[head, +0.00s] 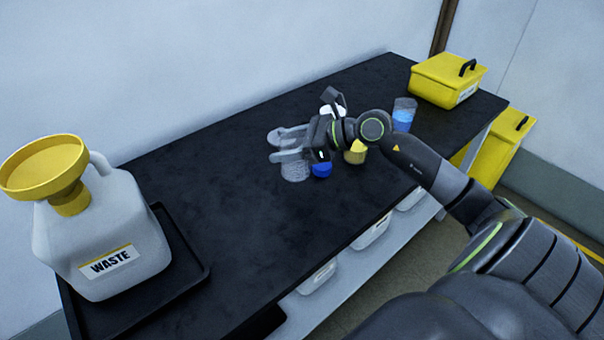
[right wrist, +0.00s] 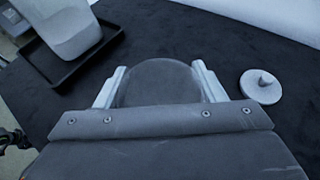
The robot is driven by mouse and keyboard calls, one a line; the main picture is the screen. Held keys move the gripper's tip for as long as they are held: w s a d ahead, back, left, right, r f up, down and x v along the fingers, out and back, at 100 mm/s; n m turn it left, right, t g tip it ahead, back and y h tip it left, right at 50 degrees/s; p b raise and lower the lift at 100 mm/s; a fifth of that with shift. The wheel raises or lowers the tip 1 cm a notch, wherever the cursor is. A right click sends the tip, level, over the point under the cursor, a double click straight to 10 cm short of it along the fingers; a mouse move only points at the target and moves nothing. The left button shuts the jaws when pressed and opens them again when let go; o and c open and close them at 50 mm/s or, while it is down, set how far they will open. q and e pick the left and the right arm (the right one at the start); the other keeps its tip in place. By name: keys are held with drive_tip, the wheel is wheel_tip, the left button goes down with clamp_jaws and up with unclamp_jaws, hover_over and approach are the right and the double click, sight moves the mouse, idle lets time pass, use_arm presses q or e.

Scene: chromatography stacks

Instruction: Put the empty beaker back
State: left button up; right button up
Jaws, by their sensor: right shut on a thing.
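The clear, empty beaker (head: 295,173) is between the fingers of my right gripper (head: 280,145), upright at the black bench top. I cannot tell whether its base touches the bench. In the right wrist view the beaker (right wrist: 160,82) shows as a dark, see-through round shape between the two pale fingers (right wrist: 158,88), which are shut on it. My left gripper is not in view.
A white waste jug (head: 105,235) with a yellow funnel (head: 45,168) stands in a black tray (head: 190,262) at the left. A blue object (head: 321,170), a yellow object (head: 355,153) and a beaker of blue liquid (head: 403,117) stand near my arm. A yellow box (head: 440,83) is behind.

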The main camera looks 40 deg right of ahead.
sight(288, 170)
wheel_tip(288, 170, down, 8)
drive_tip(key=shift+r, duration=0.15)
idle(0.3)
drive_tip(key=o, duration=1.2)
drive_tip(key=shift+c, duration=0.2)
